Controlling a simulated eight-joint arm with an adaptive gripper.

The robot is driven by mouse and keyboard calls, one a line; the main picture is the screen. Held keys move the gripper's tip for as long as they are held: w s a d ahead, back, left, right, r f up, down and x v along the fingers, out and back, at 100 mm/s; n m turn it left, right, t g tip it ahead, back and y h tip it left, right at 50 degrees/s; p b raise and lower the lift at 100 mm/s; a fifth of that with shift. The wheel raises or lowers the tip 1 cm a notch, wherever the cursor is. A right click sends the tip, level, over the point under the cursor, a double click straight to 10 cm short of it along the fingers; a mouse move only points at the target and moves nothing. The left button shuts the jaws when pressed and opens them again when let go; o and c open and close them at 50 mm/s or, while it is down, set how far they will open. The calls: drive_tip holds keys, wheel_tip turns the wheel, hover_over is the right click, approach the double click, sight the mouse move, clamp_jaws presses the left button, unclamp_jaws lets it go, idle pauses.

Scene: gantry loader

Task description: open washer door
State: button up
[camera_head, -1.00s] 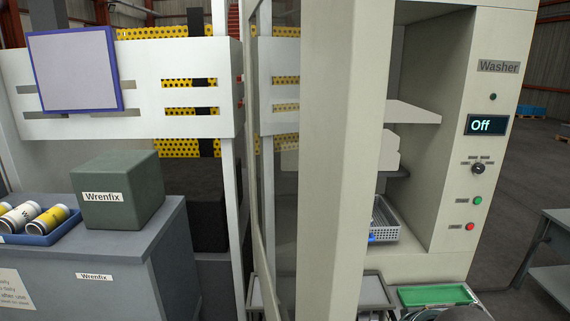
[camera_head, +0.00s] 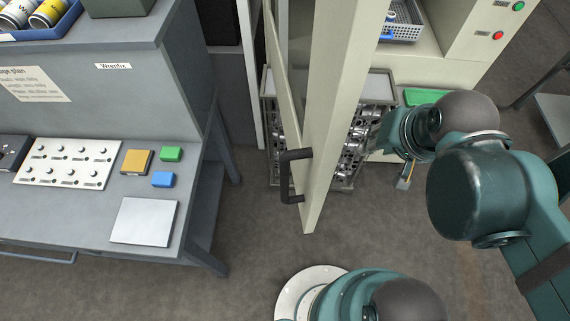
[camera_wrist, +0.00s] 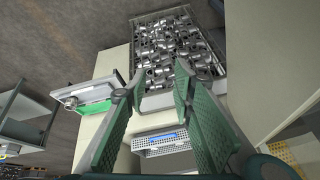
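The beige washer (camera_head: 460,32) stands at the top right in the head view, with a wire basket (camera_head: 402,30) inside. Its door (camera_head: 342,110) stands swung open, seen nearly edge-on, with a dark handle (camera_head: 286,176) on its left face near the bottom of the view. My arm is to the right of the door, on the side away from the handle. My gripper (camera_wrist: 157,88) shows in the wrist view with its two green-padded fingers apart and nothing between them. In the head view the fingers are hard to make out. The wire basket also shows in the wrist view (camera_wrist: 160,143).
A rack of metal parts (camera_head: 354,150) stands behind and right of the door; it also shows ahead of my fingers (camera_wrist: 172,45). A grey workbench (camera_head: 80,211) with a button panel (camera_head: 68,162) stands left. Floor between bench and door is clear.

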drive_tip(key=s+a+m+g+y+p, duration=0.1)
drive_tip(key=s+a+m+g+p, duration=0.25)
drive_tip(key=s, duration=0.55)
drive_tip(key=s+a+m+g+y+p, duration=0.1)
drive_tip(key=s+a+m+g+p, duration=0.3)
drive_tip(key=s, duration=0.6)
drive_tip(key=s+a+f+m+y+p, duration=0.1)
drive_tip(key=s+a+f+m+p, duration=0.15)
drive_tip(key=s+a, duration=0.55)
wheel_tip(320, 180, up, 18)
drive_tip(key=f+n+t+h+b, duration=0.1)
drive_tip(key=n+t+h+b, duration=0.1)
drive_tip(key=n+t+h, duration=0.3)
hover_over(282, 175)
drive_tip(key=s+a, duration=0.2)
drive_tip(key=shift+w+d+r+m+h, duration=0.25)
drive_tip(key=shift+m+h, duration=0.15)
drive_tip(key=shift+h, duration=0.3)
drive_tip(key=shift+f, duration=0.2)
